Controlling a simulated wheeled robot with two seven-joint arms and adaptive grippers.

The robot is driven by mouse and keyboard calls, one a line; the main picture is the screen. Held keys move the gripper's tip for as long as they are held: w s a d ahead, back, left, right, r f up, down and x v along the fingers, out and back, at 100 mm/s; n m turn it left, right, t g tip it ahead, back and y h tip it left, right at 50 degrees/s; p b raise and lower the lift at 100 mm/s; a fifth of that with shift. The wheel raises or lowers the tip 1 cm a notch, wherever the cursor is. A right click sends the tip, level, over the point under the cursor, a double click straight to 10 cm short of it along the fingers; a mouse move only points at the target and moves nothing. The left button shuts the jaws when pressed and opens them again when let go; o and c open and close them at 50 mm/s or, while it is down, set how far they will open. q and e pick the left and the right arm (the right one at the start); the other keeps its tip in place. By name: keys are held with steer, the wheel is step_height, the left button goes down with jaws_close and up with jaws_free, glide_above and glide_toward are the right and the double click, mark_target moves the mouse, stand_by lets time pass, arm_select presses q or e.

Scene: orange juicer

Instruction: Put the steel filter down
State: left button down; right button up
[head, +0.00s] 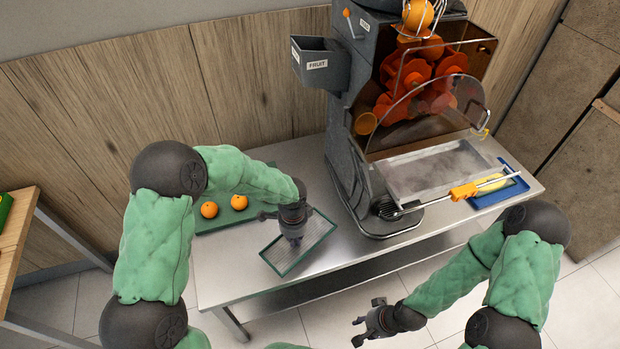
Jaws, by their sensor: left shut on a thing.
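The steel filter (315,231) is a flat grey rectangular sheet, lying in or just over a green-rimmed tray (284,275) on the steel table. I cannot tell whether it rests fully on the tray. My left gripper (293,240) points down at the middle of the filter and is shut on it; its fingertips and the grip point are partly hidden by the gripper body. My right gripper (364,321) is open and empty, in front of the table's front edge, away from the filter.
The juicer (348,145) stands on the table (225,283), with a grey tray (425,172) at its front. A blue tray (509,190) sits right. Two oranges (239,202) lie on a green tray (208,226).

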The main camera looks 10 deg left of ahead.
arm_select(q)
steer(key=r+n, duration=0.1)
steer(key=n, duration=0.1)
steer(key=a+n, duration=0.1)
steer(key=n, duration=0.1)
steer(key=r+n, duration=0.1)
steer(key=n, duration=0.1)
steer(key=shift+w+a+r+n, duration=0.2)
steer(key=shift+a+r+n, duration=0.1)
steer(key=shift+r+n, duration=0.1)
steer(key=n, duration=0.2)
steer(key=r+n, duration=0.1)
steer(key=a+n, duration=0.1)
steer(key=n, duration=0.1)
steer(key=shift+a+r+n, duration=0.1)
steer(key=shift+r+n, duration=0.2)
steer(key=shift+r, duration=0.1)
